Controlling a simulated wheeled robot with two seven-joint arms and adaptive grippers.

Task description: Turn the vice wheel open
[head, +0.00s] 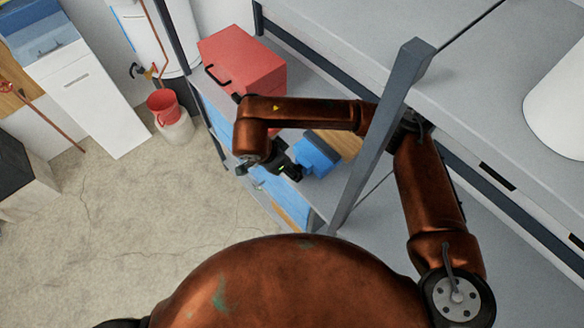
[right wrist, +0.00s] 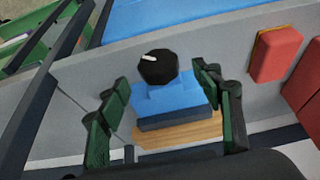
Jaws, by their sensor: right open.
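The blue vice (head: 318,154) sits on a wooden board on the grey shelf. In the right wrist view the vice (right wrist: 172,100) has a round black wheel (right wrist: 158,66) with a white mark at its near end. My right gripper (head: 282,163) is at the wheel end of the vice in the head view and largely covers the wheel there. In the right wrist view its green-padded fingers (right wrist: 161,82) are spread apart, one on each side of the vice and wheel. I cannot tell whether either finger touches the wheel. My left gripper is not in view.
A red toolbox (head: 243,65) stands on the same shelf, further back. A grey upright post (head: 380,135) rises close beside my right arm. The concrete floor in front of the shelf is clear.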

